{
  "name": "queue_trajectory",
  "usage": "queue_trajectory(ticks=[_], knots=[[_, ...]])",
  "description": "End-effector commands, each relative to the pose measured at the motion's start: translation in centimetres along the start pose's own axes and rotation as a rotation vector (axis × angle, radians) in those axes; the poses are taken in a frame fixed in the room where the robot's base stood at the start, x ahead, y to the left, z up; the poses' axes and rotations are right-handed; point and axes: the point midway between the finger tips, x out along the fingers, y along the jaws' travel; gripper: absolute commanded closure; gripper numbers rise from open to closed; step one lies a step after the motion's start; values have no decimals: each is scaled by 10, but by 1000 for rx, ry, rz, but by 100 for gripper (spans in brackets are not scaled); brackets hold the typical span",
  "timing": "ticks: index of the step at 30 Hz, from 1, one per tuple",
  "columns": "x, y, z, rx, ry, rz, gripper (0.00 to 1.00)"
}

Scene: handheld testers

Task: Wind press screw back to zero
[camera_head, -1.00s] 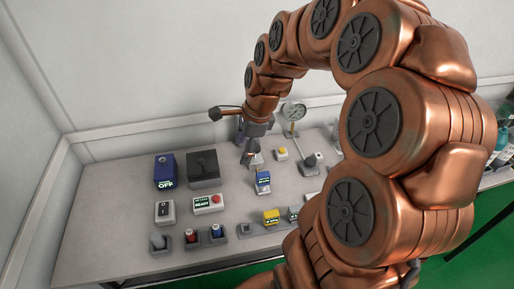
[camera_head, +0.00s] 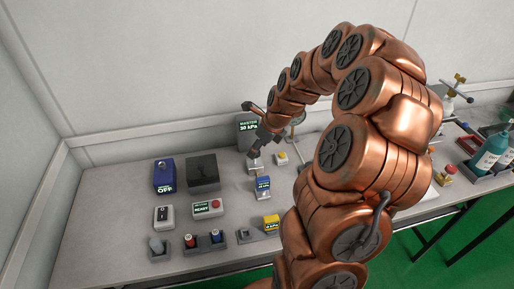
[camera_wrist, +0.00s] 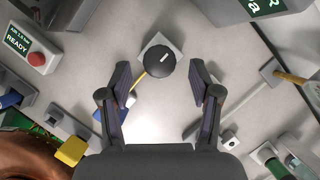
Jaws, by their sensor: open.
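A round black knob (camera_wrist: 160,60) with a white index mark stands on a pale square base (camera_wrist: 150,43) in the wrist view. A yellow strip shows at its lower left. A metal device with a bar-like handle (camera_head: 455,88) stands at the back right in the head view; I cannot tell which of these is the press screw. My gripper (camera_wrist: 163,82) is open, its two fingers apart on either side of the knob's near side, with no visible contact.
A master display (camera_head: 248,128) reading 20 kPa stands behind my gripper. A blue tester (camera_head: 263,188), a red-button box (camera_head: 208,208), a dark box (camera_head: 203,171) and a yellow tester (camera_head: 271,222) stand nearby. My arm hides much of the bench's right half.

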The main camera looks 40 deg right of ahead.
Motion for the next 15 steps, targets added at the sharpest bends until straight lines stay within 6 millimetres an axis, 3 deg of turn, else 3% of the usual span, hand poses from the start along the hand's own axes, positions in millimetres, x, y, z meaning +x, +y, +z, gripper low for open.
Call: queue_trajectory(ticks=[6,15], knots=[[13,1,0,-1,0,1,37],[15,0,0,-2,-1,0,37]])
